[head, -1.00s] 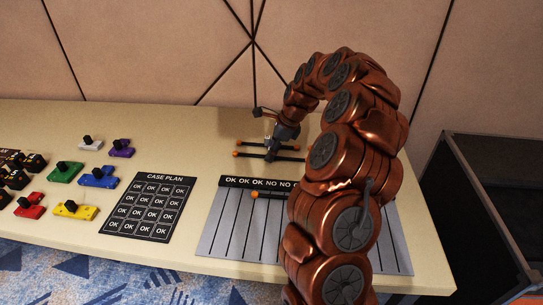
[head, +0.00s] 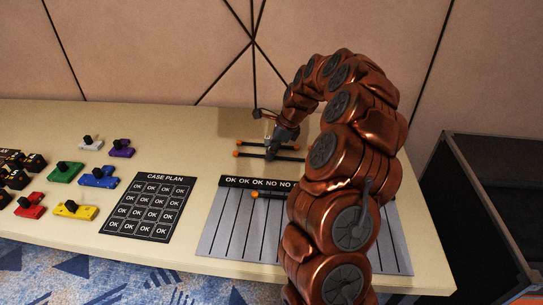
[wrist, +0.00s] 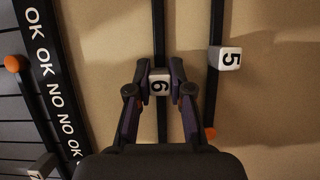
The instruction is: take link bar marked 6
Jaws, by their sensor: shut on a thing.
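Link bar 6 is a thin dark bar (wrist: 160,35) with a white block marked 6 (wrist: 159,85). In the head view it is the nearer of two bars (head: 250,155) behind the striped board, with an orange left end. My gripper (wrist: 159,88) is shut on the block marked 6, one finger on each side. In the head view my gripper (head: 271,153) is low over the table at this bar. Whether the bar is off the table cannot be told.
Bar 5 (wrist: 226,59) lies parallel, close behind. The striped board (head: 228,225) with an OK/NO header (head: 240,182) is in front and carries another orange-ended bar (head: 267,195). The case plan card (head: 150,205) and coloured blocks (head: 97,177) lie left.

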